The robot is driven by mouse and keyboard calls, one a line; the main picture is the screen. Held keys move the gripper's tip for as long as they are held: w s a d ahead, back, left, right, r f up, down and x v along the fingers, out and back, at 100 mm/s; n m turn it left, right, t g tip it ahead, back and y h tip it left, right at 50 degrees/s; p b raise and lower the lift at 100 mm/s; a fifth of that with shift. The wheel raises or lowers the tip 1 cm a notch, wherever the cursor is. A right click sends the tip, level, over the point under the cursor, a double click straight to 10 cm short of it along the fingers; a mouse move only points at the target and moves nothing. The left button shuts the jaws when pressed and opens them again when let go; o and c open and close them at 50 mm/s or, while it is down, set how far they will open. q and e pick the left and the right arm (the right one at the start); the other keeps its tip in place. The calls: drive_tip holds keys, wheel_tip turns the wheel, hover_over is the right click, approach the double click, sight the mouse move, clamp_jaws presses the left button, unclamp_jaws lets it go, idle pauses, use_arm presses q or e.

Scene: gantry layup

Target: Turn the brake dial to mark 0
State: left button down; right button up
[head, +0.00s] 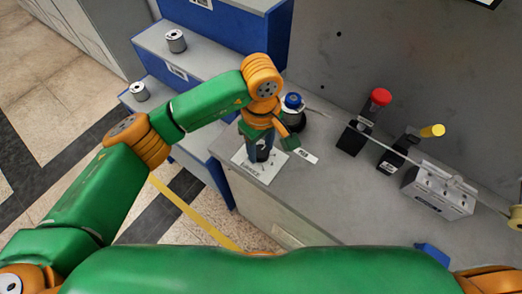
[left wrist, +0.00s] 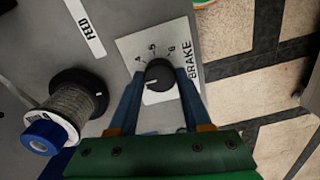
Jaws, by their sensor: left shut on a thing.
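The black brake dial (left wrist: 160,75) stands on a white plate (left wrist: 138,45) marked BRAKE. Marks 4, 5 and 6 show along its far side in the left wrist view; the mark 0 is not visible. A short white pointer line on the dial points left and slightly down in that view. My left gripper (left wrist: 160,82) is shut on the dial, with one blue finger on each side. In the head view, the left gripper (head: 261,147) reaches down over the plate (head: 268,174) at the bench's left end. My right gripper is not in view.
A spool with a blue cap (head: 293,102) stands behind the dial, near a FEED label (head: 306,156). Red-knobbed (head: 381,97) and yellow-knobbed (head: 433,131) black blocks and a grey box (head: 437,192) stand farther right. The bench front (head: 330,215) is clear.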

use_arm(q)
drive_tip(key=n+b, duration=0.4)
drive_tip(key=n, duration=0.2)
drive_tip(key=shift+f+n+b, duration=0.15)
drive_tip(key=shift+n+b, duration=0.15)
drive_tip(key=shift+b, duration=0.1)
drive_tip(key=n+b, duration=0.3)
drive_tip(key=n, duration=0.3)
drive_tip(key=shift+b, duration=0.4)
drive_tip(key=n+b, duration=0.1)
drive_tip(key=n, duration=0.3)
drive_tip(key=shift+b, duration=0.35)
drive_tip(key=n+b, duration=0.1)
drive_tip(key=n, duration=0.2)
drive_tip(key=shift+n, duration=0.3)
drive_tip(key=n+b, duration=0.1)
drive_tip(key=n, duration=0.2)
drive_tip(key=shift+b, duration=0.4)
drive_tip(key=shift+n+b, duration=0.5)
drive_tip(key=shift+n, duration=1.3)
drive_tip(key=shift+r+n, duration=0.2)
drive_tip(key=shift+n, duration=0.1)
drive_tip(key=shift+c, duration=1.7)
unclamp_jaws()
